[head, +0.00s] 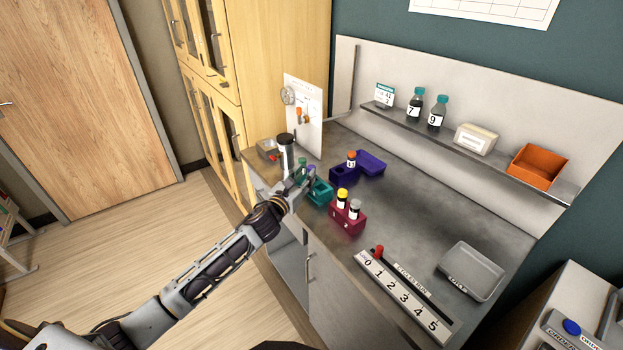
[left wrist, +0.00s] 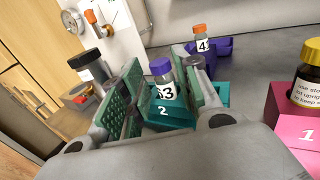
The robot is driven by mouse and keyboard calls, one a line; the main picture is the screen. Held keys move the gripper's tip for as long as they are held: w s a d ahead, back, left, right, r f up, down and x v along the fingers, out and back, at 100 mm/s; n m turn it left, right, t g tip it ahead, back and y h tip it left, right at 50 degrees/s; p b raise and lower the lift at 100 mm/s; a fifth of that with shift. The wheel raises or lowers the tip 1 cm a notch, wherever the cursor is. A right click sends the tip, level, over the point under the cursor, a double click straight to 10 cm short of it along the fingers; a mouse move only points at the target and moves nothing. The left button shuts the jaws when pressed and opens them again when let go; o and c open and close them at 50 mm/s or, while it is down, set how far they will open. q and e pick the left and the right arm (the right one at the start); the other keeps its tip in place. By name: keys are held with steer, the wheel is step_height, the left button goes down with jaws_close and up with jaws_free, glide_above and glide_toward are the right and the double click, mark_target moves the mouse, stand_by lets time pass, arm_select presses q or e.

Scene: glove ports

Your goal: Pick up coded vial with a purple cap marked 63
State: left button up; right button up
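The vial with a purple cap marked 63 (left wrist: 162,82) stands upright in a teal block marked 2 (left wrist: 165,118). In the head view the teal block (head: 320,193) shows just right of my left gripper (head: 306,174), which largely hides the vial. In the left wrist view my left gripper (left wrist: 155,95) is open, with its green-padded fingers on either side of the vial. The right finger looks very close to the glass; I cannot tell whether it touches. My right gripper is not in view.
A purple block (head: 343,177) with an orange-capped vial (head: 351,160) stands behind. A crimson block (head: 347,219) holds yellow- and white-capped vials to the right. A tall black-capped bottle (head: 286,152) stands left. A numbered rail (head: 400,300) lies right; the bench middle is clear.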

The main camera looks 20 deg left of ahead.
mark_target(311, 167)
arm_select(q)
steer(key=shift+w, duration=0.25)
steer(key=shift+w, duration=0.1)
steer(key=shift+w+d+f+p, duration=0.1)
steer(key=shift+w+d, duration=0.05)
steer(key=shift+w, duration=0.7)
steer(key=shift+w+d+f+p, duration=0.1)
steer(key=shift+w+d, duration=0.05)
steer(key=shift+w, duration=0.65)
steer(key=shift+w+d+p, duration=0.1)
steer(key=shift+w+d, duration=0.05)
steer(key=shift+w, duration=0.7)
steer(key=c, duration=0.5)
